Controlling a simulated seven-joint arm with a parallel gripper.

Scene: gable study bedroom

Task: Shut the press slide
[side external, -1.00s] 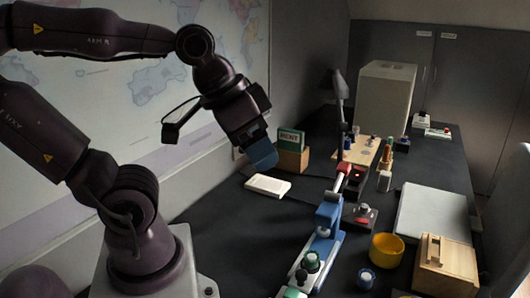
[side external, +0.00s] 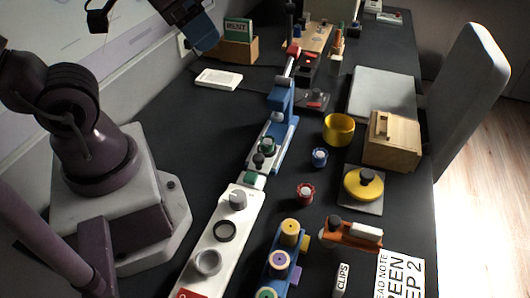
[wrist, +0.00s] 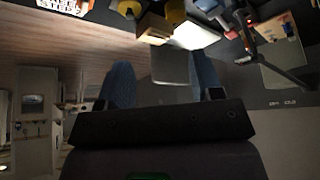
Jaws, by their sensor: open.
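A blue press-like device (side external: 284,97) stands on a pale base with dark and green knobs at its near end, in the middle of the desk. A bar with a red part (side external: 293,50) runs behind it, towards a dark upright lever (side external: 289,18). I cannot tell which part is the slide or how far open it is. My gripper (side external: 203,38) is cut off by the top edge, left of the lever and apart from the device. In the wrist view my gripper (wrist: 160,80) has its two blue fingers wide apart, with nothing held between them.
A white panel with knobs (side external: 222,240) lies in front of the device. To its right are a yellow bowl (side external: 338,130), a wooden box (side external: 392,150) and a grey flat case (side external: 385,92). A green-fronted card box (side external: 238,42) stands near my gripper.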

